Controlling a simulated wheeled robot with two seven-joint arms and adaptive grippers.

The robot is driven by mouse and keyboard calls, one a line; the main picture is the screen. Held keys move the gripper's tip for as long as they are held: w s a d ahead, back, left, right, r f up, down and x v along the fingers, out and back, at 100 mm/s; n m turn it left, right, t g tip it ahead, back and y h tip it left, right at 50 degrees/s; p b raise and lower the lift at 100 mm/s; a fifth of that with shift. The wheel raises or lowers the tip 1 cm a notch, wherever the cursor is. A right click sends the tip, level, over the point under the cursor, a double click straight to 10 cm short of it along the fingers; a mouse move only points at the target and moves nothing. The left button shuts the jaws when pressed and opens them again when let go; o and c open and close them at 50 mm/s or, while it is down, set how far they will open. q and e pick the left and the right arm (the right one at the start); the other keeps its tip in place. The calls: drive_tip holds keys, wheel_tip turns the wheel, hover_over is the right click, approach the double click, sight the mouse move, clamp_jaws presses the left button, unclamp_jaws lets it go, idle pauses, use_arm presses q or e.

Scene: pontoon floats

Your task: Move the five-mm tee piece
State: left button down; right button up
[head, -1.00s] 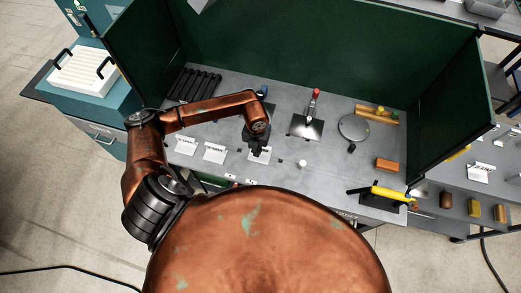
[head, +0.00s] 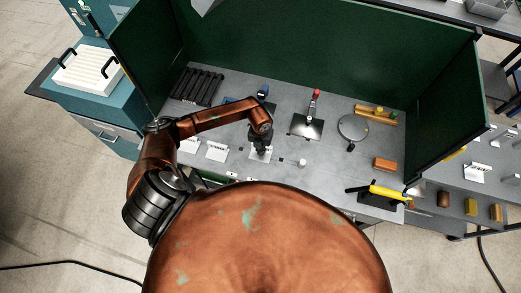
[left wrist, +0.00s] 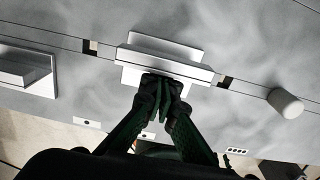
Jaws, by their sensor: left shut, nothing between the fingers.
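My left gripper (head: 259,147) is over the rightmost of several white labelled stands (head: 262,157) near the bench's front edge. In the left wrist view the shut fingertips (left wrist: 165,88) are at the front side of that white stand (left wrist: 165,52), with nothing visible between them; whether they touch it I cannot tell. A small white cylinder (head: 301,162) stands alone to the right of the gripper, and also shows in the left wrist view (left wrist: 286,102). I cannot make out which thing is the five-mm tee piece. My right gripper is not in view.
Dark green panels (head: 300,45) close the grey bench at the back and sides. A black ribbed rack (head: 197,86) is at back left. A red-topped tool on a plate (head: 307,126), a round grey disc (head: 353,127), an orange block (head: 385,164) and a yellow-handled tool (head: 388,191) are to the right.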

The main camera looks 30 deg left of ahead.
use_arm(q)
drive_tip(key=shift+w, duration=0.25)
drive_tip(key=w+b, duration=0.2)
drive_tip(key=w+a+b, duration=0.1)
drive_tip(key=w+b, duration=0.1)
drive_tip(key=w, duration=0.1)
drive_tip(key=w+b, duration=0.2)
drive_tip(key=shift+w+a+f+b, duration=0.25)
drive_tip(key=shift+a+b, duration=0.05)
drive_tip(key=shift+a, duration=0.1)
drive_tip(key=shift+w+a+r, duration=0.1)
drive_tip(key=shift+w+r, duration=0.1)
drive_tip(key=shift+w, duration=0.15)
drive_tip(key=shift+s, duration=0.15)
